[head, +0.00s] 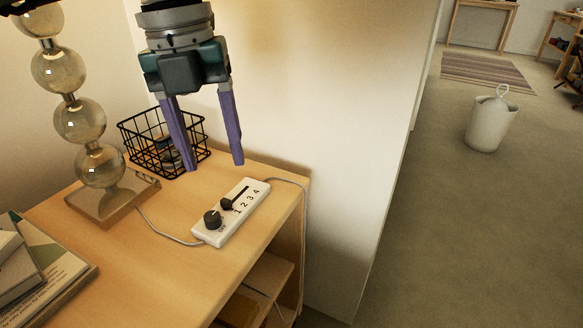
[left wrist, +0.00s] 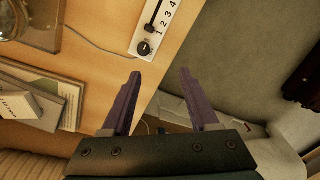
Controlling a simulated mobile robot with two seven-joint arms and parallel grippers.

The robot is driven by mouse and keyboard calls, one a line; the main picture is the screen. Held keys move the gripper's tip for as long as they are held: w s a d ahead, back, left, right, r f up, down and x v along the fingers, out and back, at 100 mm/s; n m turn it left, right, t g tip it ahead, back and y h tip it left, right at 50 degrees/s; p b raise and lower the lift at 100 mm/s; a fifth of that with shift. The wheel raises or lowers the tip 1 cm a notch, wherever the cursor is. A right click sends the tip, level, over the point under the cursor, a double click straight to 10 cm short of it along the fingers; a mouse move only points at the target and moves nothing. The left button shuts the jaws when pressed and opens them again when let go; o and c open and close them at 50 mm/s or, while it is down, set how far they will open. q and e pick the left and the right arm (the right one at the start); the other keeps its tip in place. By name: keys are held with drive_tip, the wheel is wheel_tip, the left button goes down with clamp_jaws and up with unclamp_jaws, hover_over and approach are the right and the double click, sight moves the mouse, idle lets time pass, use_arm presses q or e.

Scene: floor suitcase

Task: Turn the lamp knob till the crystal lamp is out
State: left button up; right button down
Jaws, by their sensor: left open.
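The crystal lamp (head: 80,121), a stack of clear glass balls on a square base, stands at the left of the wooden cabinet top in the head view. A white control box (head: 233,213) lies on the cabinet, with a black round knob (head: 212,219), a black slider (head: 227,204) and the digits 1 to 4. The knob also shows in the left wrist view (left wrist: 145,48). My left gripper (head: 214,166) is open and empty, its purple fingers pointing down above and behind the box, apart from it. My right gripper is not in view.
A black wire basket (head: 163,143) stands behind the box. Books (head: 40,268) lie at the front left. A cord runs from the lamp to the box. A wall (head: 310,120) rises behind the cabinet. A white bin (head: 490,124) stands on the open floor at right.

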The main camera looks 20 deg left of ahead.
sight(212, 215)
use_arm(q)
drive_tip(key=shift+y, duration=0.5)
drive_tip(key=f+b, duration=0.1)
drive_tip(key=f, duration=0.2)
drive_tip(key=a+f+b, duration=0.1)
drive_tip(key=f+b, duration=0.1)
drive_tip(key=f, duration=0.2)
drive_tip(key=a+f+b, duration=0.1)
drive_tip(key=f, duration=0.2)
drive_tip(key=shift+s+f, duration=0.1)
drive_tip(key=shift+f, duration=0.25)
drive_tip(key=shift+a, duration=0.1)
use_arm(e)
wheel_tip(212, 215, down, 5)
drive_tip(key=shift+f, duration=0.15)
use_arm(q)
clamp_jaws()
drive_tip(key=shift+r, duration=0.1)
